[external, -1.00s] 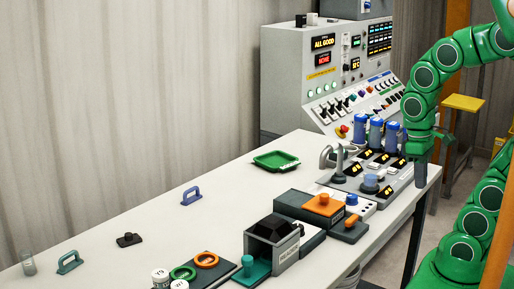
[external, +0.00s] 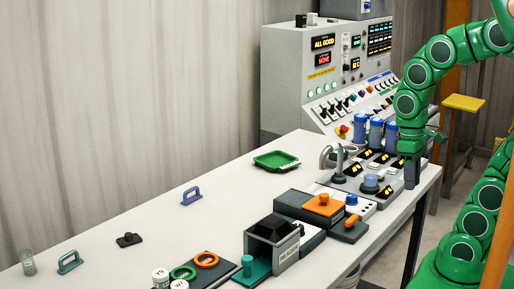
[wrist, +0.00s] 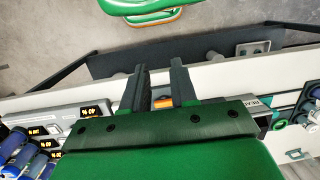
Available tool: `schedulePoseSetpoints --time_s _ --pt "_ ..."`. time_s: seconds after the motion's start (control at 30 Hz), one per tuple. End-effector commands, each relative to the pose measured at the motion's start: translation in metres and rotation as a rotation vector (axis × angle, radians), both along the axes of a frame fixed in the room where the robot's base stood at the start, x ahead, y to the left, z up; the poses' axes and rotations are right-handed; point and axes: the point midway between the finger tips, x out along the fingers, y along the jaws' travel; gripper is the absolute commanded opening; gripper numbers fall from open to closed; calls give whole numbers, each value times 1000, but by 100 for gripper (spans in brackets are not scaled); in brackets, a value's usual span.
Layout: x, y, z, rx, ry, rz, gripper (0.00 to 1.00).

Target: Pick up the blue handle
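The blue handle (external: 191,196) stands on the white table, left of the middle in the external view, with clear tabletop around it. I cannot make it out in the wrist view. My gripper (external: 411,176) is far to its right, low by the table's right edge, beside the panel with the yellow displays. In the wrist view my gripper (wrist: 162,85) has its two dark fingers apart with a gap between them. Nothing is held; a small orange patch shows beyond the gap.
A teal handle (external: 70,262) and a black-knobbed piece (external: 129,239) are at the left. The control console (external: 330,75) is behind.

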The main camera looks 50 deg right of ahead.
Motion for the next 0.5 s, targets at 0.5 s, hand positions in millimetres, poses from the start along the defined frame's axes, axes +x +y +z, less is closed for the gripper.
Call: schedulePoseSetpoints --time_s 0.5 --pt "121 106 21 357 -39 15 27"
